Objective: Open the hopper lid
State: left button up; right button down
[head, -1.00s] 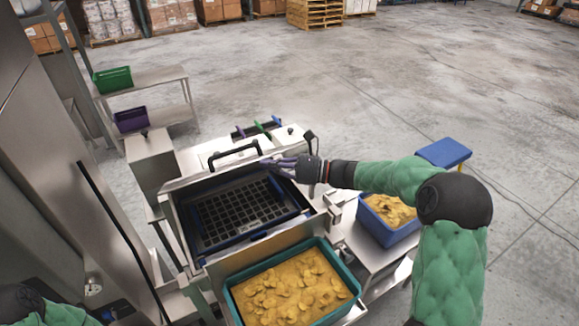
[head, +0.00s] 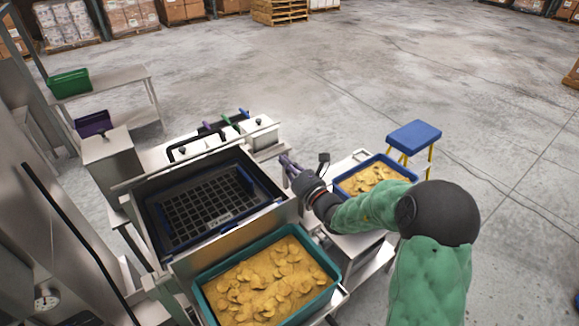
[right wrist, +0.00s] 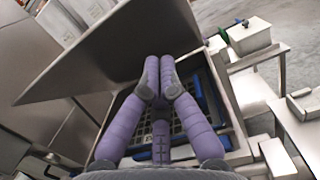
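The hopper (head: 240,232) is open at the top, and a dark grid (head: 205,208) with a blue frame shows inside. Its steel lid (head: 180,165) stands raised at the back, nearly edge-on in the head view, with the black handle (head: 172,152) behind its top edge. In the right wrist view the lid (right wrist: 110,62) is a broad grey panel above the opening. My right gripper (head: 287,166) has purple fingers and is beside the hopper's right side, apart from the handle. Its fingers (right wrist: 160,98) look spread from the thumb, with nothing held. My left gripper is out of view.
A teal tub (head: 206,304) of yellow chips stands in front of the hopper. A blue tub (head: 338,186) of chips is to the right, with a blue stool (head: 414,136) beyond. A shelf (head: 110,85) with green and purple bins stands left.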

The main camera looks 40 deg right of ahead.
jog(key=w+r, duration=0.3)
jog(key=w, duration=0.5)
jog(key=shift+d+r+p, duration=0.2)
jog(key=shift+r+p, duration=0.2)
jog(key=shift+s, duration=0.1)
